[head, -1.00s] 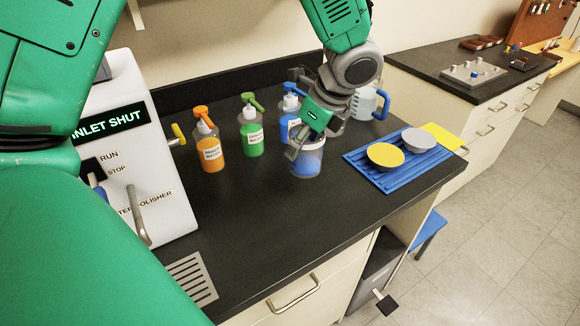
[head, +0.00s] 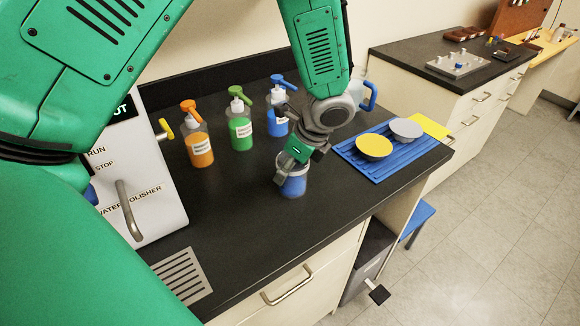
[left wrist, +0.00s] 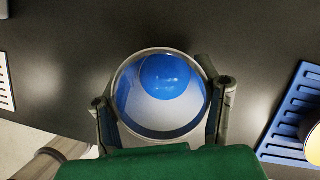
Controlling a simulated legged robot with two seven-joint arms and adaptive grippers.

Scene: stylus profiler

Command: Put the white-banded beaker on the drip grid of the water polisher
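The beaker (head: 292,185) looks clear and pale at the top with blue lower down; a white band cannot be made out clearly. My left gripper (head: 296,160) is shut on it, and its fingers lie on both sides of the beaker (left wrist: 160,118) in the left wrist view. Something round and blue shows inside. Whether its base touches the bench is hard to tell. The water polisher (head: 150,205) stands at left, partly hidden by my arm. Its slotted drip grid (head: 182,276) lies in front of it, left of and nearer than the beaker. My right gripper is not in view.
Orange (head: 198,148), green (head: 240,130) and blue (head: 277,118) pump bottles stand behind. A blue-handled jug (head: 368,95) is partly hidden by my arm. A blue rack (head: 385,168) with yellow and grey dishes is at right. The bench between beaker and grid is clear.

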